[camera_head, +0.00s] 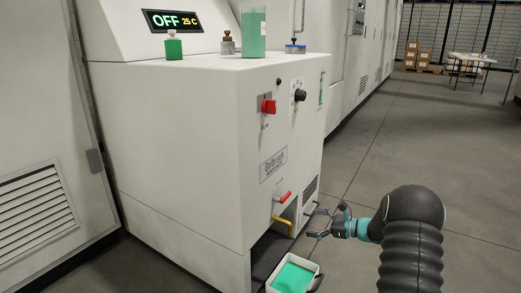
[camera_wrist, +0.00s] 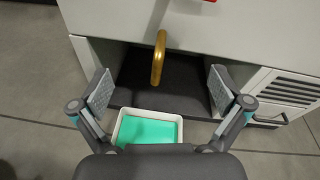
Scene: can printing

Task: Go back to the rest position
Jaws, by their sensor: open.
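My gripper (camera_head: 326,222) is open and empty, to the right of the machine's low front opening. In the wrist view my gripper (camera_wrist: 160,93) shows its two fingers spread wide, with nothing between them touching the pads. The white machine (camera_head: 180,140) stands at left and centre. A white tray (camera_head: 316,268) holding green liquid (camera_head: 293,278) sits at the foot of the machine. The tray (camera_wrist: 116,126) also shows in the wrist view, just beyond the gripper's palm, which hides its near part.
The machine front has a red switch (camera_head: 269,107), a black knob (camera_head: 300,95), a red handle (camera_head: 285,197) and a yellow handle (camera_head: 283,220). Its display (camera_head: 172,20) reads OFF, 25 C. A green beaker (camera_head: 253,35) stands on top. Grey floor (camera_head: 410,130) at right is clear.

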